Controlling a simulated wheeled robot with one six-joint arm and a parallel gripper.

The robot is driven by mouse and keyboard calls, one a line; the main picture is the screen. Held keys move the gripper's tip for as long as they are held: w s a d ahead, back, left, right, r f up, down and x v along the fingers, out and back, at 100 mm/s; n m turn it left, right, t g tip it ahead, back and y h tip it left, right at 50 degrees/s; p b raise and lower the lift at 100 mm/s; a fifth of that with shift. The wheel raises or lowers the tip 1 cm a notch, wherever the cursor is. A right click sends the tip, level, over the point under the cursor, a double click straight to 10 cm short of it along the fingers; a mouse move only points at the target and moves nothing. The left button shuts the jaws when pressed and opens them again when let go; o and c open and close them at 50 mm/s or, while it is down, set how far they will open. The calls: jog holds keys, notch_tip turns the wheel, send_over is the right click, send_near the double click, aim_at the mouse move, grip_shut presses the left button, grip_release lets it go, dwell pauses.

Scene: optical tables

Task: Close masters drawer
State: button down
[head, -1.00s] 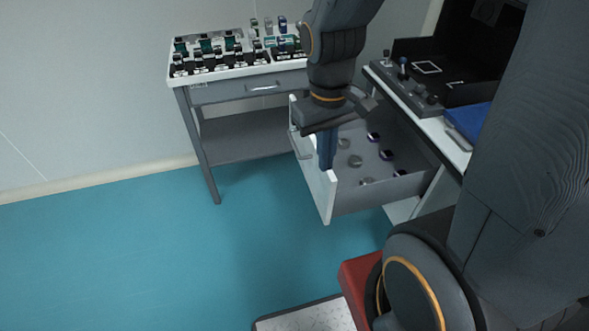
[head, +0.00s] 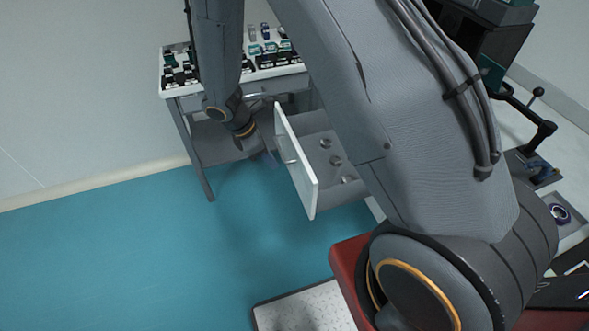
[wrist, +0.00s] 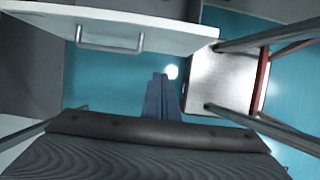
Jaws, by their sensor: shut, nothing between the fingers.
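The open drawer shows in the head view, its white front panel (head: 297,165) standing out from the bench on the right. Its grey interior holds several small round pieces (head: 335,160); my arm covers its right part. My gripper (head: 271,160) is low on the outer side of the front panel, just left of it. In the wrist view the shut, empty blue-grey fingers (wrist: 163,88) hang over the floor. The white drawer front (wrist: 170,35) with its metal handle (wrist: 110,42) spans the top of that view. A gap shows between fingertips and panel.
A side table (head: 178,95) with rows of small parts stands behind the gripper against the wall. Blue floor (head: 130,260) is free at the left and front. My arm hides much of the right-hand bench.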

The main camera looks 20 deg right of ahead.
jog(key=d+f+p, duration=0.3)
jog(key=d+f, duration=0.4)
jog(key=f, duration=0.1)
jog(key=shift+d+p, duration=0.15)
jog(key=shift+p, duration=0.25)
